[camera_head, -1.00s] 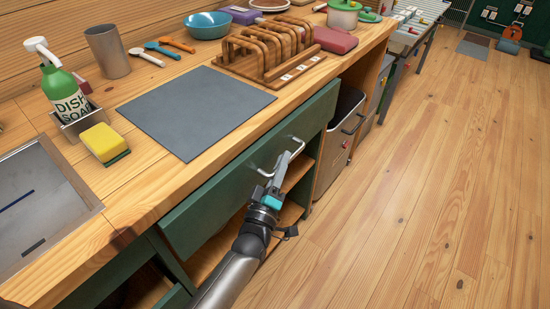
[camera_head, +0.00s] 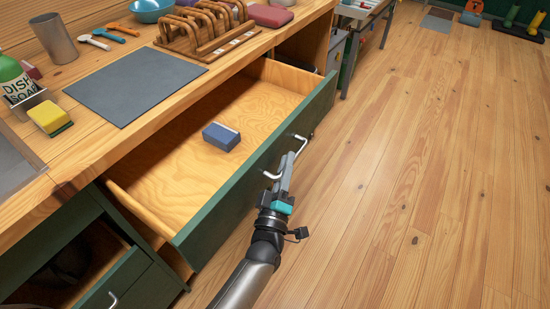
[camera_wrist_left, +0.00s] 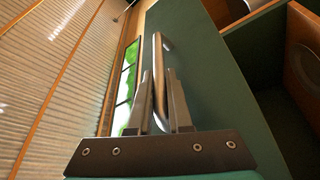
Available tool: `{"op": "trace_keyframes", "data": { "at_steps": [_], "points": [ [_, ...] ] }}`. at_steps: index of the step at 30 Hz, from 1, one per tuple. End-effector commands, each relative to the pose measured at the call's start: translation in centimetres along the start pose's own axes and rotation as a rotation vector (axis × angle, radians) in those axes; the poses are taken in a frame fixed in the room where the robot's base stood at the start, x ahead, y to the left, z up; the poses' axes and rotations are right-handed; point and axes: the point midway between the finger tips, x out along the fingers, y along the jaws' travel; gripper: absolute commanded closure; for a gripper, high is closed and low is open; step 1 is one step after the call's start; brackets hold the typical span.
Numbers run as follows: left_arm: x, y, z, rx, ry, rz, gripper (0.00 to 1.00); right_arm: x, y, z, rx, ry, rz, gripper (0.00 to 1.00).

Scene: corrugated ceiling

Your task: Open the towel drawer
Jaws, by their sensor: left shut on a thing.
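The green-fronted drawer (camera_head: 230,207) is pulled well out from under the wooden counter in the head view. Its wooden inside holds one blue block-like item (camera_head: 221,137). My left gripper (camera_head: 287,168) is shut on the drawer's metal handle (camera_head: 303,147) on the front panel. In the left wrist view the gripper's two fingers (camera_wrist_left: 160,100) close around the handle bar (camera_wrist_left: 160,60), with the green front behind it. My right gripper is not in view.
The counter holds a grey mat (camera_head: 137,86), a yellow sponge (camera_head: 49,117), a soap bottle (camera_head: 14,80) and a wooden rack (camera_head: 205,30). Another green drawer (camera_head: 118,284) is at lower left, slightly open.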

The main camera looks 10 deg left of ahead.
Motion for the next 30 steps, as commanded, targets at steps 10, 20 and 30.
{"op": "trace_keyframes", "data": {
  "at_steps": [10,20,30],
  "points": [
    [0.10,0.30,0.72,-0.007,0.009,0.016,1.00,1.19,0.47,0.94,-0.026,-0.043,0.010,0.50],
    [0.11,0.28,0.78,-0.007,0.006,0.015,0.70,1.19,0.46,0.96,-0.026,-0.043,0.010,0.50],
    [-0.16,-0.08,0.88,-0.005,0.001,0.007,0.70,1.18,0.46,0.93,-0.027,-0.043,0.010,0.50]
  ]
}}
